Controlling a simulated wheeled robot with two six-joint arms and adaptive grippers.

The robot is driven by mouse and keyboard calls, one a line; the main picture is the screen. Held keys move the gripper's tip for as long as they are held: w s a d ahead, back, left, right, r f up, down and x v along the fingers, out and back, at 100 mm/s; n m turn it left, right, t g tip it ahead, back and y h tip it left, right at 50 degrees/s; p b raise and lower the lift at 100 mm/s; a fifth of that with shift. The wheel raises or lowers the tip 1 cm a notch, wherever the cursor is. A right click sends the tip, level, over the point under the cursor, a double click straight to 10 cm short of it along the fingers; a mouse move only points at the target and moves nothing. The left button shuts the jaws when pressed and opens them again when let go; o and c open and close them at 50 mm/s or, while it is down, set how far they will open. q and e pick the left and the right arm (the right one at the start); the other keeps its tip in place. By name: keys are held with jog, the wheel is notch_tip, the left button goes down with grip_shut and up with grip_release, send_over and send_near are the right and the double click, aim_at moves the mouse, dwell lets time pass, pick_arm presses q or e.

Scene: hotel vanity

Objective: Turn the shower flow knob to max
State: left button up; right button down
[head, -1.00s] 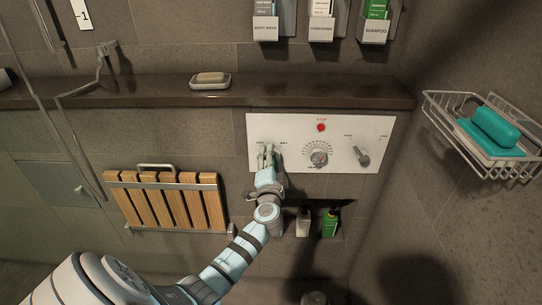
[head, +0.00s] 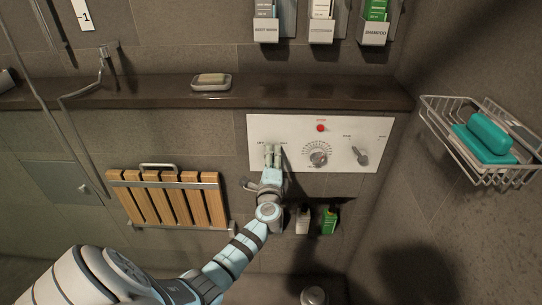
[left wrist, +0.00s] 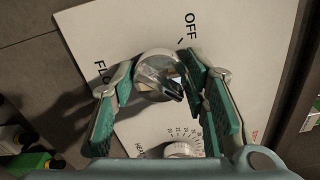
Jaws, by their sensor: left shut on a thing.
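The white control panel (head: 345,130) is on the tiled wall under the ledge. The chrome flow knob (left wrist: 157,66) shows in the left wrist view beside the printed words OFF and a partly hidden "FLO…". My left gripper (head: 272,150) is at the panel's left end and covers the knob in the head view. In the left wrist view my left gripper (left wrist: 160,84) has its green-padded fingers on both sides of the knob, shut on it. The max mark is not readable in the wrist view. My right gripper is not in view.
To the right on the panel are a round dial (head: 318,153), a red button (head: 320,128) and a lever knob (head: 361,155). Bottles (head: 329,220) stand in a niche below. The ledge (head: 320,95) runs above; a wooden folding seat (head: 165,200) is at left.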

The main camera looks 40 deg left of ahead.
pick_arm(q)
jog(key=shift+w+a+r, duration=0.1)
jog(key=shift+r, duration=0.3)
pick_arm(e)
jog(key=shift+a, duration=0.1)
pick_arm(q)
jog(key=o, duration=1.1)
jog(key=shift+o, duration=0.2)
jog(key=shift+s, duration=0.2)
jog(key=v, duration=1.3)
jog(key=shift+w+r, duration=0.15)
jog(key=shift+r, duration=0.1)
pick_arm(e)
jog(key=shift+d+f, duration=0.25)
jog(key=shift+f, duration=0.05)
pick_arm(q)
jog(key=shift+r, duration=0.1)
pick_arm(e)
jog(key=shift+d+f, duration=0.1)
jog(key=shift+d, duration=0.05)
